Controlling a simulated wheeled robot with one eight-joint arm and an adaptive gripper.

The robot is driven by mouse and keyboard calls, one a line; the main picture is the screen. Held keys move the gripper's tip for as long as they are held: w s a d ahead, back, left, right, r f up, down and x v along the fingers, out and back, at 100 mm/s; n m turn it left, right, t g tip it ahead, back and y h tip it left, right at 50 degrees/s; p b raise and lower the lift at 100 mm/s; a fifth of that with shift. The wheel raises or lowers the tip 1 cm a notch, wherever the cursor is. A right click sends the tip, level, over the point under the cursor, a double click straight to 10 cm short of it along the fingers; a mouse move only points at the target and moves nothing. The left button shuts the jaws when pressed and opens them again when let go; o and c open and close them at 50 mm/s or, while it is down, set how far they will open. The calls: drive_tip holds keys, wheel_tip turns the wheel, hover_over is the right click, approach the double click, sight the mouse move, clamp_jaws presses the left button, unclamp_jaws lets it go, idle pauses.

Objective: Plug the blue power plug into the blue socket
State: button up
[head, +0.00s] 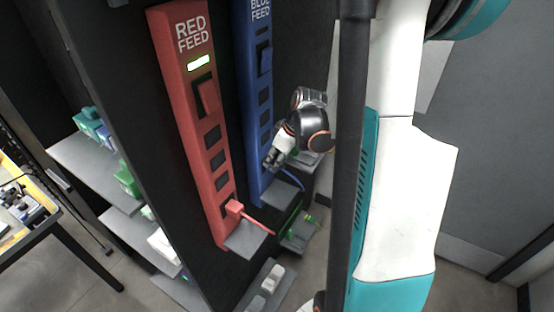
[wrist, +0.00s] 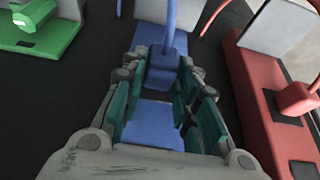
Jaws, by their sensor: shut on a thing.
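In the wrist view the blue power plug (wrist: 164,70) is between the fingertips of my gripper (wrist: 161,80), which is shut on it. A blue cable (wrist: 170,20) runs from the plug toward the top of the picture. The blue feed strip (wrist: 156,122) shows between the fingers, beneath them. In the head view my gripper (head: 270,163) is at the lower part of the blue feed strip (head: 252,120), which has several dark sockets. The plug is mostly hidden there, with its cable (head: 291,177) curving down right. I cannot tell whether the plug touches or enters a socket.
The red feed strip (head: 196,120) stands left of the blue one, with a red plug (head: 234,207) low on it. Grey shelves (head: 243,240) jut out below both strips. A green unit (wrist: 50,30) shows at the wrist view's upper left.

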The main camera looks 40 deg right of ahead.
drive_tip(key=shift+w+a+r, duration=0.1)
drive_tip(key=shift+w+r, duration=0.05)
drive_tip(key=shift+w, duration=0.3)
drive_tip(key=o, duration=1.1)
drive_tip(key=shift+o, duration=0.2)
drive_tip(key=shift+w, duration=0.1)
drive_tip(key=shift+r, duration=0.15)
drive_tip(key=s+v, duration=0.1)
drive_tip(key=v, duration=0.6)
drive_tip(key=shift+d+r, duration=0.15)
drive_tip(key=shift+d, duration=0.2)
drive_tip(key=shift+s, duration=0.1)
